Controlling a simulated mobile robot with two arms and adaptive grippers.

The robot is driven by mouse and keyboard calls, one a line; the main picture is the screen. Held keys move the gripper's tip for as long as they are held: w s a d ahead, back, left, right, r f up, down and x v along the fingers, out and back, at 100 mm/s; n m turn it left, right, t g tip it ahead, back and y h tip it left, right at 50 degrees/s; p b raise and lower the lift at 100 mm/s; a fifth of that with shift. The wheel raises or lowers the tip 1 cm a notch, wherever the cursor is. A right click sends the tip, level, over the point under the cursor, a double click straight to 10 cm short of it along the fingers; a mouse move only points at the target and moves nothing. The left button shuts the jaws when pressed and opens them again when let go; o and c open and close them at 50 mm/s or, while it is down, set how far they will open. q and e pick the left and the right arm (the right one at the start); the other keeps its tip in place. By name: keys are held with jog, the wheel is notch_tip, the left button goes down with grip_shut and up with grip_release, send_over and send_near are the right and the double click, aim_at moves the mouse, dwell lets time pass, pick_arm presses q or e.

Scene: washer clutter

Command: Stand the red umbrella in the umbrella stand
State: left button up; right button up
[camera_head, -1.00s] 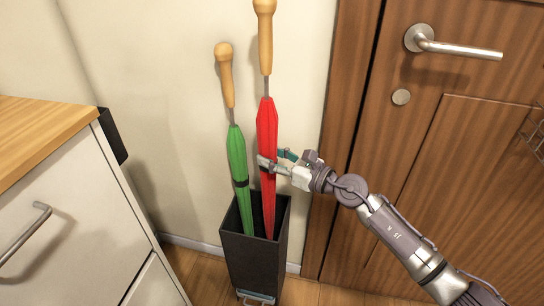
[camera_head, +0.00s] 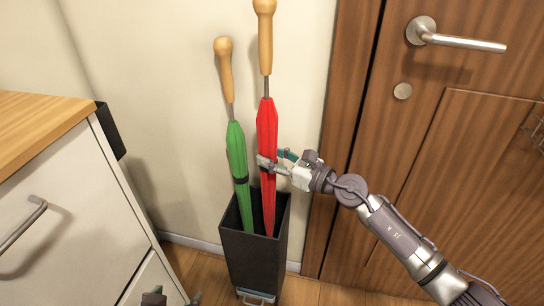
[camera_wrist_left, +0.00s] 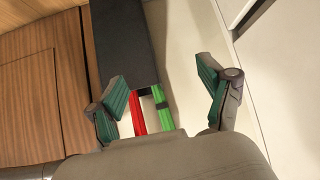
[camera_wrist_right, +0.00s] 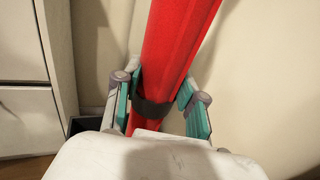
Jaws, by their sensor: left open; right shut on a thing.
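The red umbrella (camera_head: 267,125), with a wooden handle, is upright and slightly tilted. Its lower end goes down into the opening of the black umbrella stand (camera_head: 252,262), beside the green umbrella (camera_head: 237,150). My right gripper (camera_head: 270,163) is shut on the red umbrella at about mid-canopy. In the right wrist view the red umbrella (camera_wrist_right: 172,50) passes between the fingers, near its dark strap. My left gripper (camera_head: 170,298) shows only at the bottom edge of the head view. In the left wrist view it is open and empty (camera_wrist_left: 163,88). The umbrella tips are hidden inside the stand.
A white drawer cabinet (camera_head: 65,200) with a wooden top stands at the left. A brown door (camera_head: 460,170) with a metal handle (camera_head: 460,40) is at the right. The pale wall (camera_head: 170,100) is close behind the stand. Some wooden floor is clear around it.

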jog(key=shift+f, duration=0.15)
pick_arm(q)
jog(key=shift+w+d+r+t+h+b, duration=0.15)
jog(key=shift+w+d+r+t, duration=0.15)
jog(key=shift+w+r+t, duration=0.25)
jog(key=shift+w+d+r+t+h+b, duration=0.15)
jog(key=shift+w+d+r+t, duration=0.15)
jog(key=shift+w+r+t, duration=0.25)
pick_arm(e)
jog(key=shift+f, duration=0.15)
jog(key=o, duration=1.2)
pick_arm(q)
jog(key=shift+a, duration=0.1)
jog(key=shift+w, duration=0.1)
pick_arm(e)
jog(key=shift+f, duration=0.15)
jog(key=v, duration=1.2)
